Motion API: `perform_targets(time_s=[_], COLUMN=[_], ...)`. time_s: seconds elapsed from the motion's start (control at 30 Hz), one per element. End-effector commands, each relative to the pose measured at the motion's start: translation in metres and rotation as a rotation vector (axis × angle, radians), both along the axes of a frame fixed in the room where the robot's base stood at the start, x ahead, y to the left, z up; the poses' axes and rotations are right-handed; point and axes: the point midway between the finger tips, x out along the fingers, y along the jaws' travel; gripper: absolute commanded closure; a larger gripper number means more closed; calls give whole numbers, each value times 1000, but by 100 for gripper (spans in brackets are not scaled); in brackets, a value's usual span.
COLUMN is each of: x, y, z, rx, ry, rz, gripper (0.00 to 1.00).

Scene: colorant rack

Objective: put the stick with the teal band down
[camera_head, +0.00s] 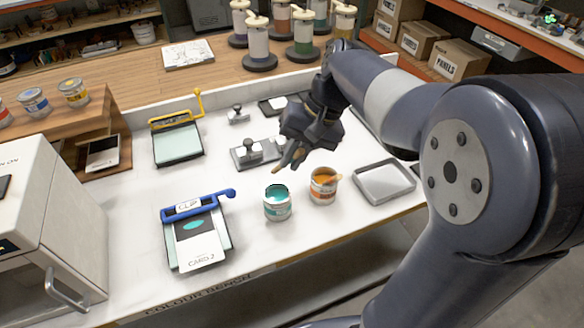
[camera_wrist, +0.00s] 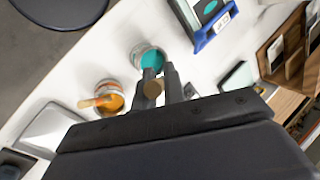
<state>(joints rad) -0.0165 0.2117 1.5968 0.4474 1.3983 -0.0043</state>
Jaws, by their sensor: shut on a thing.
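My gripper (camera_head: 291,152) is above the white bench, behind and above the teal tin (camera_head: 278,207). It is shut on a wooden stick, whose tan lower end (camera_head: 276,168) sticks out below the fingers. In the wrist view the fingers (camera_wrist: 162,85) close around the stick's tan end (camera_wrist: 153,88), close to the teal tin (camera_wrist: 149,58). No teal band shows on the stick; the fingers hide much of it. The orange tin (camera_head: 322,190) stands right of the teal one. Another wooden stick (camera_wrist: 98,101) rests at the orange tin's mouth.
A shallow grey tray (camera_head: 384,182) lies right of the orange tin. A blue-handled clip board (camera_head: 198,238) with a card lies left of the teal tin. A yellow-handled board (camera_head: 177,143) lies farther back. White bench surface is clear between the boards and tins.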

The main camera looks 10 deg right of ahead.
Motion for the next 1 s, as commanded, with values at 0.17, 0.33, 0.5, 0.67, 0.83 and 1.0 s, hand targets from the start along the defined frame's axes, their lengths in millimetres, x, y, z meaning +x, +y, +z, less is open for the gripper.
perform_targets(time_s=[0.17,0.33,0.5,0.67,0.83,1.0], x=[-1,0,0,0,0,0], y=[0,0,0,0,0,0], z=[-26,-33,-33,-38,-43,-45], rx=[0,0,0,-1,-1,-1], ry=[4,1,1,1,1,1], rz=[0,0,0,0,0,1], gripper=[100,100,100,100,100,100])
